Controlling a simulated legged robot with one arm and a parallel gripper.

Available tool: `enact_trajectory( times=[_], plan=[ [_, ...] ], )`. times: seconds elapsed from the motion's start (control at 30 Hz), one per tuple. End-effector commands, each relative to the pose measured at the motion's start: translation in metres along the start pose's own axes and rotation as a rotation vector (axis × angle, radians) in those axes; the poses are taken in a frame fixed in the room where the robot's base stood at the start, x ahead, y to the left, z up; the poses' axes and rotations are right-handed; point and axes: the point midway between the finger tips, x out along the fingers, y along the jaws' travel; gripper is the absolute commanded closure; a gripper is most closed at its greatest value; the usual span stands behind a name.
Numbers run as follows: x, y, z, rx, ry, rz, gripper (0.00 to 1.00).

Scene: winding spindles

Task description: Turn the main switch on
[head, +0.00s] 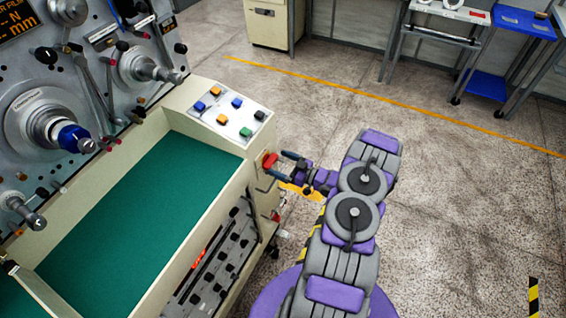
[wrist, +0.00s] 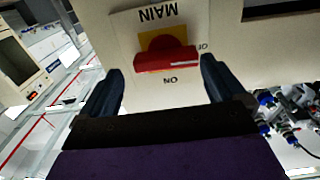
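The main switch is a red knob on a yellow plate on the side of the cream machine. In the head view the red knob (head: 269,161) is on the machine's right end. My gripper (wrist: 162,85) is open, with one dark finger on each side of the knob and a little below it. No finger visibly touches the knob. In the head view my gripper (head: 284,164) reaches the knob from the right.
The cream machine (head: 219,146) has a green bed (head: 140,205) and a panel of coloured buttons (head: 231,110) above the switch. Open floor (head: 450,200) lies to the right. A blue cart (head: 490,85) and a cream cabinet (head: 267,22) stand at the back.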

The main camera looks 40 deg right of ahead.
Motion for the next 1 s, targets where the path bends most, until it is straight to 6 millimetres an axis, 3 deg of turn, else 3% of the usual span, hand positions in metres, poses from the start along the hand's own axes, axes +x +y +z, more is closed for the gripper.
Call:
enact_trajectory(
  times=[0.03, 0.33, 0.5, 0.97, 1.0],
  plan=[
    [0.0154, -0.0032, -0.0145, -0.014, 0.03, -0.022, 0.18],
    [0.016, -0.0005, -0.0142, -0.015, 0.03, -0.022, 0.47],
    [0.0155, 0.0023, -0.0135, -0.015, 0.031, -0.022, 0.51],
    [0.0148, 0.0049, -0.0127, -0.015, 0.031, -0.021, 0.45],
    [0.0148, 0.0048, -0.0127, -0.015, 0.031, -0.021, 0.12]
  ],
)
